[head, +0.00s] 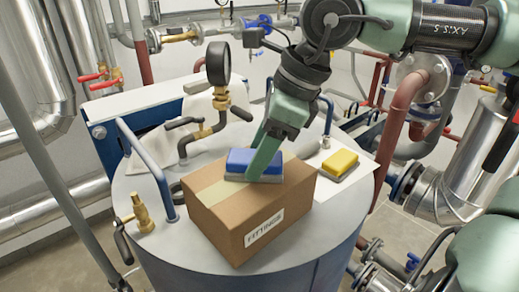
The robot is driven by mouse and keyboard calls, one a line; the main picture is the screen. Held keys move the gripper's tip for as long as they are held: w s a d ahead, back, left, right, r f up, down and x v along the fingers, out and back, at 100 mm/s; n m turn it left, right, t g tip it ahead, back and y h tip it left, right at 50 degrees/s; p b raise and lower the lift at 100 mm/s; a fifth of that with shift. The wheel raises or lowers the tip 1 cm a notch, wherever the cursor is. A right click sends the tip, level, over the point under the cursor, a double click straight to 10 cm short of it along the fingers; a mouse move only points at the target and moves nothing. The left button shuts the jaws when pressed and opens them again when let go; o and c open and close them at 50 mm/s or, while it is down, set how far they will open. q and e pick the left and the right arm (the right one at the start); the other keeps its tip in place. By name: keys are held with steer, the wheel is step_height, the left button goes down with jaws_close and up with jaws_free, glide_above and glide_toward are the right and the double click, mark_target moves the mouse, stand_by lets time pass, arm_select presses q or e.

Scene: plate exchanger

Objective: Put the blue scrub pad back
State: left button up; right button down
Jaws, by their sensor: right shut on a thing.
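The blue scrub pad (240,158), blue on top with a greyish lower layer, is at the top of a cardboard box (250,215) labelled "FITTINGS". My right gripper (264,168) reaches down from the upper right and is shut on the pad, with a green finger covering its right part. I cannot tell whether the pad rests on the box or is just above it. A yellow pad (341,161) lies on a white sheet (358,178) to the right of the box. My left gripper is not in view.
The box stands on a round grey tank top (150,188). A blue handle (148,160), a pressure gauge (217,64) on a bent pipe, and a brass valve (141,212) rise around it. Pipes crowd both sides. Some white sheet is bare around the yellow pad.

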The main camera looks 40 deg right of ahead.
steer(key=c, duration=0.5)
jaws_free()
steer(key=b+v, duration=0.1)
steer(key=v, duration=1.1)
steer(key=shift+a, duration=0.1)
